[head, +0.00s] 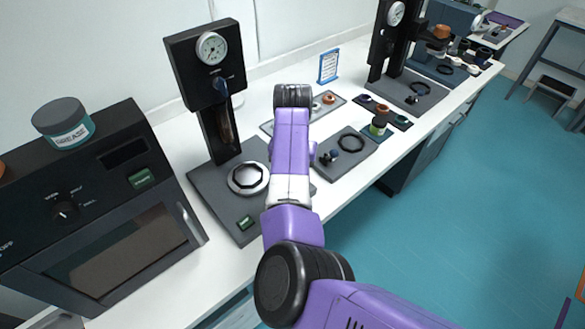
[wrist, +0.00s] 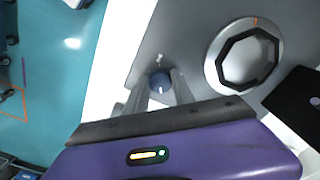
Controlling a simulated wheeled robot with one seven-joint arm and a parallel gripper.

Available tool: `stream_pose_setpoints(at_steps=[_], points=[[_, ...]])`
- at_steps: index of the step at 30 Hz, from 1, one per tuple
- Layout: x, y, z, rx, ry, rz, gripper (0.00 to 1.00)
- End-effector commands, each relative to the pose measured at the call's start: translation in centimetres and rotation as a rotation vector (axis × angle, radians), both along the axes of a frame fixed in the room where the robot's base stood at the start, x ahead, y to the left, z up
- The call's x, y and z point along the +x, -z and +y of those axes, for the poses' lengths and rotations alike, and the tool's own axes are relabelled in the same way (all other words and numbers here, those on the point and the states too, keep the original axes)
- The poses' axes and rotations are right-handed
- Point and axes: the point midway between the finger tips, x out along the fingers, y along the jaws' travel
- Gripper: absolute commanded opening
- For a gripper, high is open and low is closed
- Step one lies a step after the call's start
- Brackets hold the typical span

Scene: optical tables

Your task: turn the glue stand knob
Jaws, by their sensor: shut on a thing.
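A black stand with a round gauge (head: 212,48) rises from a grey base (head: 210,190) in the head view. An octagonal plate (head: 248,178) in a silver ring sits on the base; it also shows in the wrist view (wrist: 248,58). A dark blue knob (wrist: 159,82) with a white mark on it stands on the grey base, left of the plate in the wrist view. My gripper (wrist: 160,86) is shut on this knob, one finger on each side. In the head view my arm hides the fingers and this knob.
A black oven-like box (head: 110,220) with a grease jar (head: 64,122) on top stands at the left. A grey plate with a black ring (head: 351,142) lies right of my arm. A second gauge stand (head: 396,14) is farther back.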

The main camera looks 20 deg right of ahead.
Motion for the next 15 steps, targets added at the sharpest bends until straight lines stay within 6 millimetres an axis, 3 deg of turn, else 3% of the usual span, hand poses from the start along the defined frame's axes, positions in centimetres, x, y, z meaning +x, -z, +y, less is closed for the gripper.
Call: stream_pose_setpoints(at_steps=[15], points=[[-0.18, -0.32, -0.26, 0.000, -0.491, 0.005, 0.00]])
